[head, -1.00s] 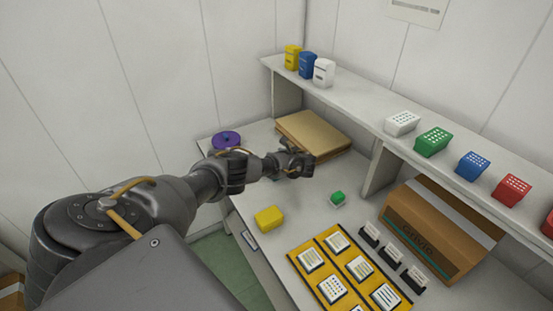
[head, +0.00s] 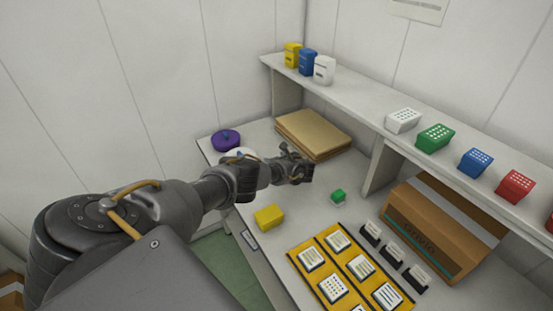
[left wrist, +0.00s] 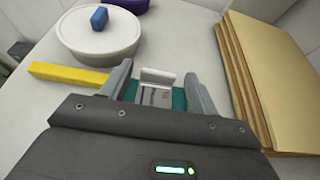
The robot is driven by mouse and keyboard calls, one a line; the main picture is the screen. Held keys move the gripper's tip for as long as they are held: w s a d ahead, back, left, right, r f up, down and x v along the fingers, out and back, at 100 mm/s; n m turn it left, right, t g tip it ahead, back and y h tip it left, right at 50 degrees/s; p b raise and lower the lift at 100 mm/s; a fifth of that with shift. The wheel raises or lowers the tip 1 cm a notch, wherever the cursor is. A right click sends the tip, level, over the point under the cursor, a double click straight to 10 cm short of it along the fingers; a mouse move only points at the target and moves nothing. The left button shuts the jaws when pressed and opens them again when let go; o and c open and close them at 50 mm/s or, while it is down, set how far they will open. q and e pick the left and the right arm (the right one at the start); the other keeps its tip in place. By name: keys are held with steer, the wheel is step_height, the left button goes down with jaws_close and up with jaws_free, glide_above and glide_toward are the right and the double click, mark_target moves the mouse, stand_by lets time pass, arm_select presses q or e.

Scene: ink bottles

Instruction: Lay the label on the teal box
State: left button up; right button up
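My left gripper (head: 304,172) reaches over the far part of the table, and its arm covers much of what lies beneath. In the left wrist view the fingers (left wrist: 158,88) stand apart. A teal box (left wrist: 180,99) shows between and below them. A small pale label (left wrist: 156,96) with dark marks and a white upper edge (left wrist: 158,75) lies over the teal box between the fingers, with teal showing on both sides. I cannot tell whether it lies flat against the box. My right gripper is not in view.
A white round tub (left wrist: 97,38) with a blue piece on top stands left of the gripper, by a yellow bar (left wrist: 68,75). Stacked brown boards (left wrist: 272,75) lie to the right.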

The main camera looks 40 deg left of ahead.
arm_select(q)
steer(key=shift+d+r, duration=0.1)
steer(key=shift+r, duration=0.15)
steer(key=v, duration=1.1)
steer(key=shift+s+d, duration=0.25)
steer(key=shift+d, duration=0.1)
